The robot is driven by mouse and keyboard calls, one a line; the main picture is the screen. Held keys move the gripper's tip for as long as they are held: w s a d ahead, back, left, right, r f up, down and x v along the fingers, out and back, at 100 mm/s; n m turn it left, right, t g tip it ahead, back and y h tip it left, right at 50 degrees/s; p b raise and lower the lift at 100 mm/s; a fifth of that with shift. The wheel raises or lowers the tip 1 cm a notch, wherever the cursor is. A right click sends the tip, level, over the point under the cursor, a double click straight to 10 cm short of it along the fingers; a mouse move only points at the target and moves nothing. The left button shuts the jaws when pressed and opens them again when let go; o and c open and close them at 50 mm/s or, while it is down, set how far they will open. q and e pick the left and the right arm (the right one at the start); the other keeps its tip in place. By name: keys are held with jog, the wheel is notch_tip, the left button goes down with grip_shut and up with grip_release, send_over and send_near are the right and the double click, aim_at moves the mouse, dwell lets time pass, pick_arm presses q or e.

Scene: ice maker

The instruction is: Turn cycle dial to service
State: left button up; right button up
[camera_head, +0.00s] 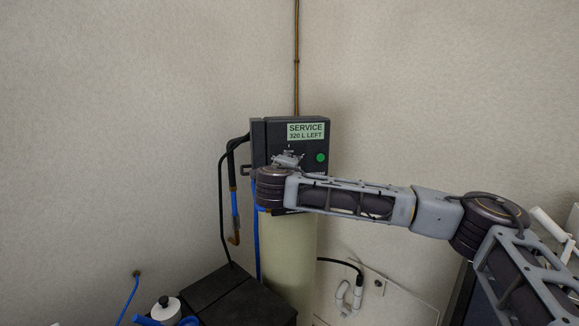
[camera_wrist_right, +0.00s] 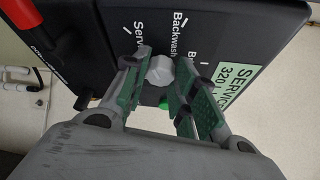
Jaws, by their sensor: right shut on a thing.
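A black control head (camera_head: 259,140) sits on top of a pale cylinder tank. Its green display (camera_head: 305,131) reads "SERVICE 320 L LEFT", and a round green light (camera_head: 320,158) is lit below it. In the right wrist view the light-grey cycle dial (camera_wrist_right: 160,69) is on the black face, with printed labels "Serv…", "Backwash" and a cut-off "B…" around it. My right gripper (camera_wrist_right: 160,82) is shut on the dial, with green-padded fingers on either side. It also shows in the head view (camera_head: 288,160), where the arm hides the dial. The dial's pointer direction cannot be made out. My left gripper is out of view.
The pale tank (camera_head: 290,240) stands in the room corner behind a black box (camera_head: 240,300). Black and blue hoses (camera_head: 234,190) hang left of the head. A white bottle (camera_head: 166,309) is at lower left.

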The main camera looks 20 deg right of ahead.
jog(key=shift+f+n+t+h, duration=0.2)
jog(key=shift+n+t+h, duration=0.1)
jog(key=shift+n, duration=0.6)
jog(key=shift+f+n+t, duration=0.1)
jog(key=shift+n+t, duration=0.4)
jog(key=shift+n, duration=0.7)
jog(key=o, duration=1)
jog(key=shift+v, duration=5.95)
